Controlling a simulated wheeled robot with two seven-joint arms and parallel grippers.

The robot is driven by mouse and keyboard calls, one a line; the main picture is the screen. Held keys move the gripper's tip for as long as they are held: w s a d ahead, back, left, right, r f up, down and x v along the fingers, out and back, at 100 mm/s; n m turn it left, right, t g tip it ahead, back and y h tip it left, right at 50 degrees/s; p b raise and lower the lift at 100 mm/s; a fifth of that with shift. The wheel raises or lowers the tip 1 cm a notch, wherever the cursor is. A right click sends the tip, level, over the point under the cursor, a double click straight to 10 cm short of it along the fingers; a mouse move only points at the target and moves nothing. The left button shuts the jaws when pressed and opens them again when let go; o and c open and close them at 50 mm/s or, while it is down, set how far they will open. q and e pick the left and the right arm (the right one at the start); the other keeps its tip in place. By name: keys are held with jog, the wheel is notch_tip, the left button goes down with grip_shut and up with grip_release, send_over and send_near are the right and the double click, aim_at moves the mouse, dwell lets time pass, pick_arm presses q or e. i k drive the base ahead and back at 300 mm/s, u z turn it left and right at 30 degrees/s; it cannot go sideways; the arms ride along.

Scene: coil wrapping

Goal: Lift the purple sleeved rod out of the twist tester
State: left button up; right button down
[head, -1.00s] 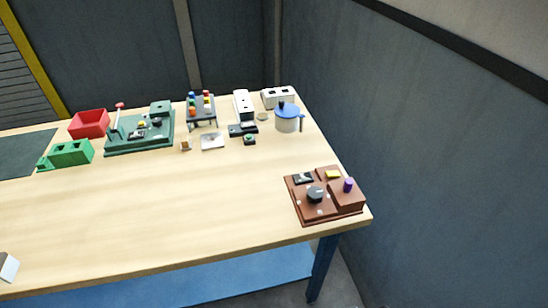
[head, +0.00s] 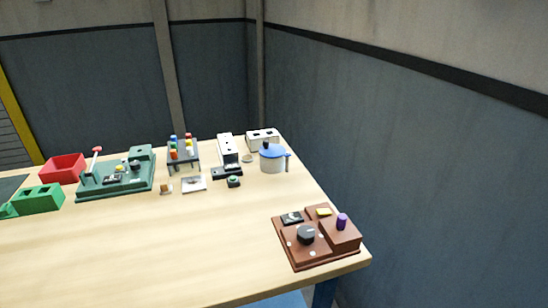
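The twist tester (head: 318,252) is a reddish-brown block device near the right front corner of the table. It has a black knob (head: 306,235), a yellow patch (head: 324,211) and a small dark panel (head: 292,217) on top. The purple sleeved rod (head: 342,221) stands upright in the raised right part of the tester; its lower end is hidden inside. Neither of my grippers is in view.
A blue-lidded pot (head: 272,160) stands behind the tester. The table (head: 180,250) is clear in front.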

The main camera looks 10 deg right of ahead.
aim_at(341, 218)
jog(key=z, duration=2.05)
jog(key=k, duration=0.85)
jog(key=u, duration=1.45)
jog(key=i, duration=0.55)
